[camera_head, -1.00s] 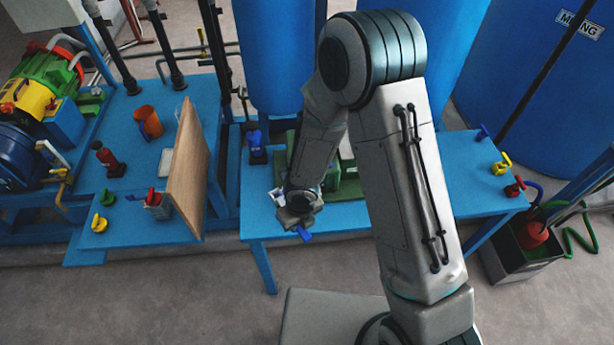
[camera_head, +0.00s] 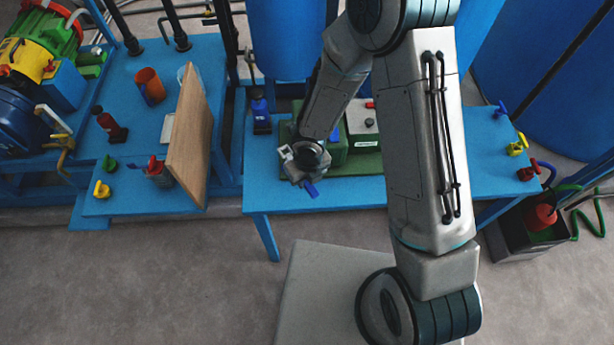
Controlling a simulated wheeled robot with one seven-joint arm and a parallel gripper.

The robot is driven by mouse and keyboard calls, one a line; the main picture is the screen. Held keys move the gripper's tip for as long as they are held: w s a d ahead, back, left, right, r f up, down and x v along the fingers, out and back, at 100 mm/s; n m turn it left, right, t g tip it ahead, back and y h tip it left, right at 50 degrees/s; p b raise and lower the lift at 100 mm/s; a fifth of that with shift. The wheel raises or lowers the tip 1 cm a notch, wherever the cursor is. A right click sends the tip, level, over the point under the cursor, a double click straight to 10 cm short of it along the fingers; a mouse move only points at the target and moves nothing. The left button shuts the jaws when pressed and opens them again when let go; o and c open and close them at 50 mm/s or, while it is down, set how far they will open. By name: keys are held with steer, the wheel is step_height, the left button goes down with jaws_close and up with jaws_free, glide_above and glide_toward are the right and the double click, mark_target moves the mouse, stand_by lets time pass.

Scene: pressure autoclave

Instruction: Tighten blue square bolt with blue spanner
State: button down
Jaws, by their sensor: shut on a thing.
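My gripper (camera_head: 304,174) is over the front part of the right blue table (camera_head: 420,196), in front of the green machine. It is shut on a small blue piece, which looks like the blue spanner (camera_head: 311,190), sticking out below it. Most of the spanner is hidden by the gripper. I cannot make out the blue square bolt for certain. A small patch of blue (camera_head: 335,135) shows beside my forearm at the green machine, too little to identify. My arm covers part of the machine.
The green machine (camera_head: 362,163) has a grey top with a red knob. A wooden board (camera_head: 190,140) stands upright on the left table. Blue, yellow and red valve handles (camera_head: 518,145) line the right end.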

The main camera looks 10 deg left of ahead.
steer(key=shift+s, duration=0.1)
step_height(320, 180, down, 6)
steer(key=b, duration=0.5)
steer(key=shift+r, duration=0.1)
steer(key=shift+f+b, duration=1.25)
stand_by(1.5)
steer(key=c, duration=1.2)
jaws_free()
steer(key=shift+d, duration=0.1)
steer(key=shift+o, duration=0.2)
steer(key=shift+r, duration=0.1)
steer(key=r+p, duration=0.2)
steer(key=r, duration=0.2)
steer(key=r+p, duration=0.2)
steer(key=r, duration=0.3)
steer(key=r+p, duration=0.2)
steer(key=r, duration=0.2)
steer(key=shift+s+d+r, duration=0.3)
steer(key=shift+s+r, duration=0.05)
